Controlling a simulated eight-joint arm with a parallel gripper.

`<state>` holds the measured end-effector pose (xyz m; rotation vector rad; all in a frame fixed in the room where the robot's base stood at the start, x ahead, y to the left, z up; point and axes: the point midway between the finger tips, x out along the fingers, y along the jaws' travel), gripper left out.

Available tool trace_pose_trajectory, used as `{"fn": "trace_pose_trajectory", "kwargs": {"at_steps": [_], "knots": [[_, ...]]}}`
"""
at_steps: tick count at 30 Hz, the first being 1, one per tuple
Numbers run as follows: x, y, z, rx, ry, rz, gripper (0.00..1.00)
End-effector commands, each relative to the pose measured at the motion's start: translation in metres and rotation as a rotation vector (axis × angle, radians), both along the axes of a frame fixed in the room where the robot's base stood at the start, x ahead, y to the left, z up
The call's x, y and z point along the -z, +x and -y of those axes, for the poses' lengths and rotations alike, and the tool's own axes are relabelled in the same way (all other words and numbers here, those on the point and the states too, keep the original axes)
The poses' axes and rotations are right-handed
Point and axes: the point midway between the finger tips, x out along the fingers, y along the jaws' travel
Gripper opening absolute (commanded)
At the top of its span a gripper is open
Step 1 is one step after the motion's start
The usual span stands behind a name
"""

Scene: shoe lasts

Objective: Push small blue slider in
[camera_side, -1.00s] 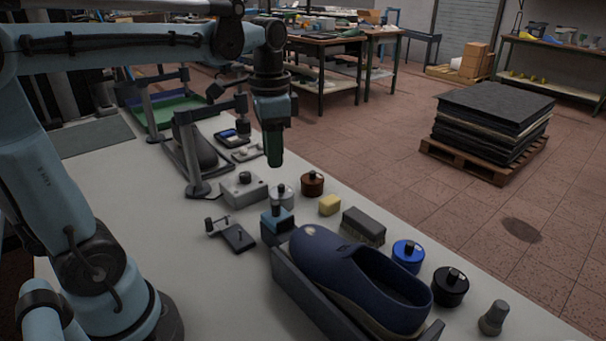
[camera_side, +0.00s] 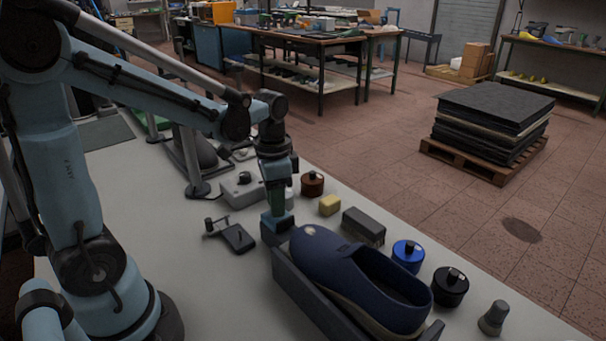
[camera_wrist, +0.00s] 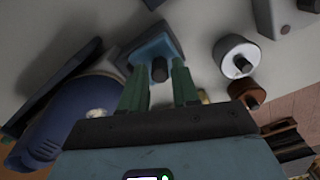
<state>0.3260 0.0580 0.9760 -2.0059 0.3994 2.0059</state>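The small blue slider (camera_wrist: 153,50) is a blue block with a dark round knob (camera_wrist: 159,70) on it, on a grey base. In the side view the blue slider (camera_side: 272,224) sits at the toe end of the dark blue shoe (camera_side: 345,266), which lies in a grey cradle (camera_side: 298,287). My gripper (camera_side: 278,205) points down right above the slider and partly hides it. In the wrist view my gripper's (camera_wrist: 160,72) two green fingers are apart, one on each side of the knob. I cannot tell whether they touch it.
A white-topped jar (camera_wrist: 235,55) and a brown jar (camera_side: 312,184) stand close to the gripper. A yellow block (camera_side: 330,205), a dark brush (camera_side: 364,226) and blue and black jars line the right edge. A small dark clamp (camera_side: 236,236) lies to the left.

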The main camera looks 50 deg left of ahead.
Motion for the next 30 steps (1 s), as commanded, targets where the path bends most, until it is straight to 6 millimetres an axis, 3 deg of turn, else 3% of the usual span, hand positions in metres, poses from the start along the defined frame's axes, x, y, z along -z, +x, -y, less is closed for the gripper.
{"fn": "trace_pose_trajectory", "kwargs": {"at_steps": [11, 18, 30], "knots": [[0.0046, 0.0, 0.0, 0.0, 0.0, 0.0, 0.3], [0.0044, 0.0, 0.0, 0.0, 0.0, 0.0, 0.0], [0.0042, 0.0003, 0.009, 0.003, 0.0, 0.0, 0.0]]}}
